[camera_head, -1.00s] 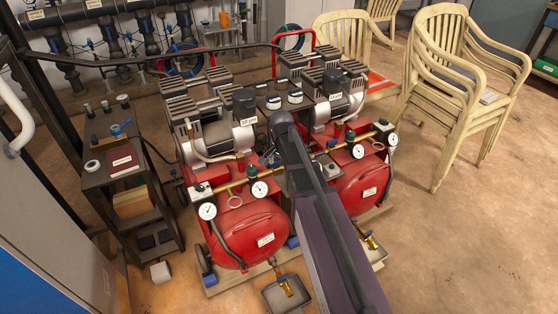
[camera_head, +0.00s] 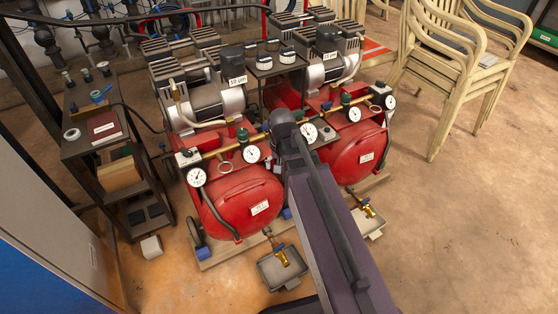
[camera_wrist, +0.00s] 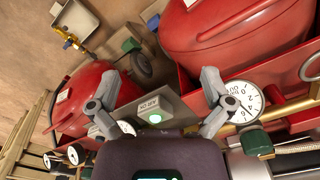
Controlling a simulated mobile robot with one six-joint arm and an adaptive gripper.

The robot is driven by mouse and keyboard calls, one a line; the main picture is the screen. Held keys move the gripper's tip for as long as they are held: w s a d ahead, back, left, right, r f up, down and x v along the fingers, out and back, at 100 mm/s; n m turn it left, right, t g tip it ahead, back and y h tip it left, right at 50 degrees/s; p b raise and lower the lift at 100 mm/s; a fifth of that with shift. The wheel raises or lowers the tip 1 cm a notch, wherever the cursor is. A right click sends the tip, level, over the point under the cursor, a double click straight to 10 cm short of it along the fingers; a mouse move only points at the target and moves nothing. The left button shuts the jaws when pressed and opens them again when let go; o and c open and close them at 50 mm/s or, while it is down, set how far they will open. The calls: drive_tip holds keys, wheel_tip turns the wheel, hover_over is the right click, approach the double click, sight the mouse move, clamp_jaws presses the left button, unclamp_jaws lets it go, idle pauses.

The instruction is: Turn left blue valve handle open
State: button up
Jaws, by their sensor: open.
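In the head view, the left brass drain valve (camera_head: 284,258) sits low in front of the left red tank (camera_head: 245,203), over a grey tray. Its small blue handle (camera_head: 278,247) shows at its top; its angle is too small to tell. A second brass valve (camera_head: 368,208) is in front of the right red tank (camera_head: 360,156). In the wrist view, one brass valve with a blue handle (camera_wrist: 67,44) is at the upper left, apart from my fingers; it appears to be the right one. My gripper (camera_wrist: 158,82) is open and empty above a grey box with a green light. My arm hides it in the head view.
Gauges (camera_head: 196,177) and brass pipes run along the tank fronts, close to my fingers. Grey trays (camera_head: 272,273) stand on the floor under the valves. A dark shelf cart (camera_head: 75,150) is at left, stacked chairs (camera_head: 460,70) at right. The front right floor is clear.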

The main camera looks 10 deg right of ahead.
drive_tip(key=s+f+n+b, duration=0.3)
drive_tip(key=s+f+b, duration=0.3)
drive_tip(key=f+b, duration=0.6)
drive_tip(key=shift+f+n+b, duration=0.3)
drive_tip(key=shift+f, duration=0.35)
drive_tip(key=shift+s, duration=0.1)
drive_tip(key=shift+s, duration=0.1)
wheel_tip(320, 180, up, 47)
drive_tip(key=p, duration=4.6)
drive_tip(key=shift+p, duration=0.4)
drive_tip(key=shift+f, duration=0.1)
